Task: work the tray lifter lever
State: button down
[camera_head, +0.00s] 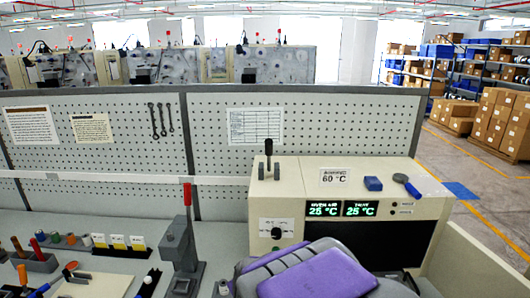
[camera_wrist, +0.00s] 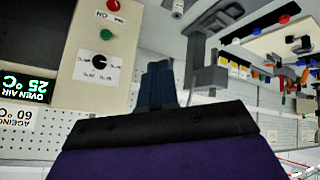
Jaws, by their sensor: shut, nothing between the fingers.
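Two levers show in the head view, and no label tells which is the tray lifter lever. One is a black-handled lever (camera_head: 268,148) standing upright between short grey posts on the cream oven (camera_head: 345,174). The other is a red-handled lever (camera_head: 187,194) upright on a grey stand (camera_head: 181,255) left of the oven. In the upside-down wrist view, my gripper (camera_wrist: 158,75) is shut and empty. Its fingers appear between the oven's knob panel (camera_wrist: 98,60) and a grey stand (camera_wrist: 207,76). My fingertips are hidden in the head view; contact cannot be told.
A blue block (camera_head: 373,184) and a blue-headed tool (camera_head: 405,182) lie on the oven top. Coloured handles and a label rack (camera_head: 117,243) occupy the bench's left side. A pegboard (camera_head: 310,155) closes off the back. Bare bench (camera_head: 148,225) shows left of the grey stand.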

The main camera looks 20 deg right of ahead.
aim_at(268, 145)
jog(key=w+d+r+n+t+h+p, duration=0.25)
jog(key=w+r+t+h, duration=0.2)
jog(key=w, duration=0.25)
jog(key=w+d+r+n+t+h+p, duration=0.1)
jog(key=w+d+r+t+h+p, duration=0.1)
jog(key=w+d+r+t+h, duration=0.3)
notch_tip(268, 145, up, 8)
jog(key=a+n+t+h+p, duration=0.1)
jog(key=a+n+t+h, duration=0.1)
jog(key=n, duration=0.1)
jog(key=shift+s+a+f, duration=0.15)
jog(key=shift+s+a, duration=0.1)
jog(key=shift+w+t+h, duration=0.1)
jog(key=shift+t+h, duration=0.15)
jog(key=p+x, duration=0.1)
jog(key=x, duration=1.3)
jog(key=shift+p, duration=0.4)
